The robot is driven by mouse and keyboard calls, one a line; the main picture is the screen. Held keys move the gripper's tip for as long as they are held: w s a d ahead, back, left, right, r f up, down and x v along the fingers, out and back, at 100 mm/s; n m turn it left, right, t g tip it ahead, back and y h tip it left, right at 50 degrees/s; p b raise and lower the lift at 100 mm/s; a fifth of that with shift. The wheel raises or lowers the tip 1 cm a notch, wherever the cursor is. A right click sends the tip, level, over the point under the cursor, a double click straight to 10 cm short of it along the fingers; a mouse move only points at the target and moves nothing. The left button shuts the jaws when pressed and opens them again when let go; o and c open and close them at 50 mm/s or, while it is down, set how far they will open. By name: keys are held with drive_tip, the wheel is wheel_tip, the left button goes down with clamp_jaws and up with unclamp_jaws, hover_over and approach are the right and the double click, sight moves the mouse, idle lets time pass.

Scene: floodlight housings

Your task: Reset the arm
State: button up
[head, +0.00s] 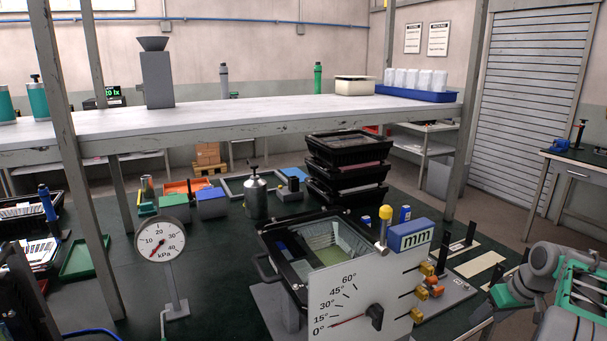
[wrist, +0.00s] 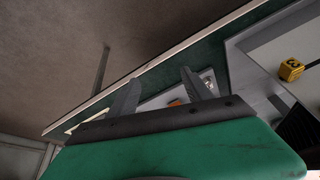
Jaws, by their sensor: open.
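My arm shows at the right edge of the head view, grey with green parts, beside the right end of the green bench (head: 120,285). My gripper (wrist: 155,92) shows in the wrist view with its two grey fingers apart and nothing between them. Its fingers point out over the bench edge and the floor. In the head view I cannot make out the fingertips clearly.
A white angle-scale panel (head: 350,295) and a blue "mm" block (head: 410,235) stand left of my arm. An open floodlight housing (head: 320,245) sits behind them. Stacked black housings (head: 347,165) stand farther back. A shelf (head: 250,118) spans above.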

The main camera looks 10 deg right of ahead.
drive_tip(key=s+a+f+m+g, duration=0.3)
drive_tip(key=s+a+f+m, duration=0.45)
drive_tip(key=s+f, duration=0.35)
drive_tip(key=s+a+r+n+p, duration=0.1)
drive_tip(key=s+a+r, duration=0.2)
drive_tip(key=a, duration=0.3)
drive_tip(key=s+a+r+n+g+h+p, duration=0.1)
drive_tip(key=s+a+r+p, duration=0.15)
drive_tip(key=a, duration=0.35)
drive_tip(key=s+a+r+n+p, duration=0.1)
drive_tip(key=s+a+r, duration=0.3)
drive_tip(key=a, duration=0.3)
drive_tip(key=w+a+r+n+t+p, duration=0.2)
drive_tip(key=w+a+r+n+t, duration=0.1)
drive_tip(key=a+r, duration=0.7)
drive_tip(key=shift+w+a+r+n, duration=0.2)
drive_tip(key=shift+w+a+n, duration=0.4)
drive_tip(key=shift+a+n, duration=0.15)
drive_tip(key=shift+d, duration=0.1)
drive_tip(key=shift+c, duration=0.2)
